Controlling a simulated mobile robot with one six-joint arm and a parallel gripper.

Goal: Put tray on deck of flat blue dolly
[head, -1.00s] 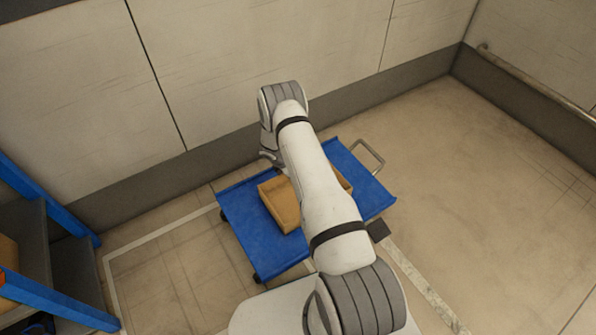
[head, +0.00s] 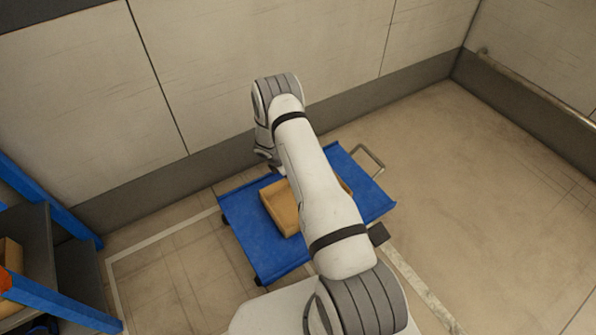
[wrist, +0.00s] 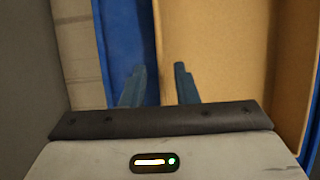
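The tan tray (head: 280,211) rests on the deck of the flat blue dolly (head: 256,240) in the head view, partly hidden behind my arm. The tray looks empty where it shows. In the wrist view the tray (wrist: 215,55) fills the right half, with a strip of the blue deck (wrist: 127,40) to its left. My gripper (wrist: 161,84) is open there, its two fingers apart on either side of the tray's left wall. Whether they touch the wall cannot be told. In the head view my gripper is hidden behind the arm.
The dolly's metal handle (head: 369,160) stands at its far right. A blue-framed shelf (head: 62,215) with a tan box is at the left. A pale wall (head: 210,60) rises behind the dolly. The floor at right (head: 470,190) is clear.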

